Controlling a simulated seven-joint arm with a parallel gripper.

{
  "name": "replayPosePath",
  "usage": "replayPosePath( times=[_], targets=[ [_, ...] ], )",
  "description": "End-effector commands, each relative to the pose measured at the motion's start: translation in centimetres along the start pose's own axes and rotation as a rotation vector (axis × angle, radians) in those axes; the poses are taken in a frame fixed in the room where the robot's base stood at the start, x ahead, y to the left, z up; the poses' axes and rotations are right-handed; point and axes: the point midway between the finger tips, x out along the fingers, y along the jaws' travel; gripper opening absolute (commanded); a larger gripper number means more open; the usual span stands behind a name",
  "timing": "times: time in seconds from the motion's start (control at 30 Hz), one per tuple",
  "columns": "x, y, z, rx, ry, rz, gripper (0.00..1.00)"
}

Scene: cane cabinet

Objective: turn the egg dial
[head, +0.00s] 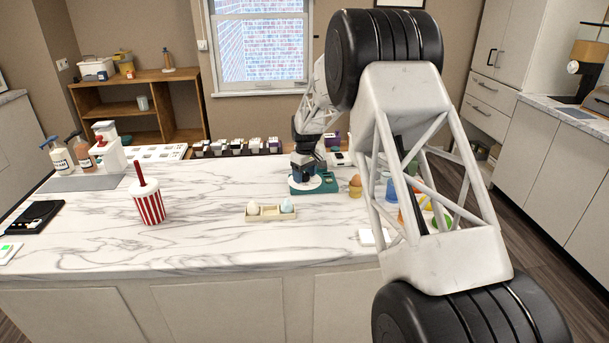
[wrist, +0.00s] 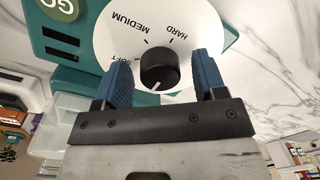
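The egg dial is a black round knob (wrist: 159,68) on a white disc (wrist: 100,38) marked SOFT, MEDIUM and HARD. A white mark on the knob points down in the wrist view, slightly left, away from the three words. The disc sits on a teal device (head: 325,186) on the marble counter, with a round GO button (wrist: 60,8). My gripper (wrist: 160,75) is open, its blue fingers on either side of the knob with a small gap at each side. In the head view my gripper (head: 308,172) is over the disc and hides the knob.
A brown egg (head: 355,180) in a cup stands right of the device. A tray (head: 269,213) with two pale eggs lies in front. A striped cup (head: 149,207) is at left. Small boxes (head: 235,147) line the back. The counter's front middle is clear.

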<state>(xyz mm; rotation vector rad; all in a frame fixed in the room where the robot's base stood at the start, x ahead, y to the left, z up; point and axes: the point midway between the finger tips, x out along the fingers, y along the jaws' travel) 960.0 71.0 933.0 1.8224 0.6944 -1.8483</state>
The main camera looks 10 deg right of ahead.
Motion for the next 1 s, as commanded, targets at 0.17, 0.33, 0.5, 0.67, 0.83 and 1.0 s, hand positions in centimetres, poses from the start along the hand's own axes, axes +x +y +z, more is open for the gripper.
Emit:
replayPosePath(
  times=[0.17,0.33,0.5,0.67,0.83,1.0],
  targets=[
    [0.0,0.0,0.0,0.0,0.0,0.0,0.65],
    [-0.6,0.0,0.0,0.0,0.0,0.0,0.65],
    [-2.2,0.0,0.0,0.0,0.002,0.002,0.65],
    [-4.2,0.0,0.0,0.0,0.001,0.001,0.65],
    [-6.2,0.0,0.0,0.0,0.0,0.0,0.65],
    [-7.5,0.0,0.0,0.0,0.001,0.001,0.65]
  ],
)
